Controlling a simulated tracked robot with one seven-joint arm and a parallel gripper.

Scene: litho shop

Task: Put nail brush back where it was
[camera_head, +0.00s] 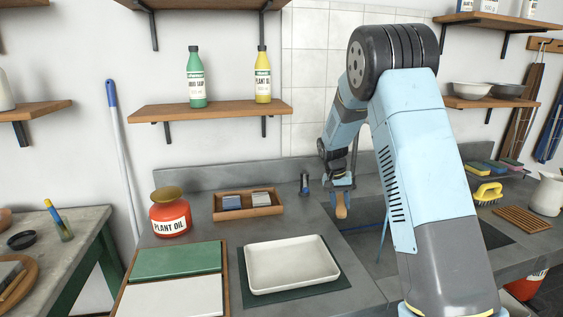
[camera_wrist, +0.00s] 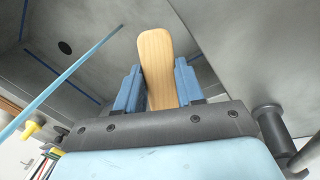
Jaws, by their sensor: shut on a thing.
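My gripper (camera_head: 341,188) hangs over the sink (camera_head: 362,232) in the counter, fingers pointing down. Its blue fingers, also in the wrist view (camera_wrist: 157,85), are shut on a pale wooden, rounded piece, which I take to be the nail brush (camera_head: 341,207). In the wrist view the nail brush (camera_wrist: 155,48) stands out lengthwise past the fingertips. Its bristles do not show. In the head view its lower end points down, apart from the counter as far as I can tell.
Left of the sink are a white tray (camera_head: 290,270), a wooden tray with blocks (camera_head: 220,215) and a red plant oil jar (camera_head: 170,214). Right of it are a yellow brush (camera_head: 488,193), a slatted wooden rack (camera_head: 522,219) and a white jug (camera_head: 547,195). My arm hides part of the sink.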

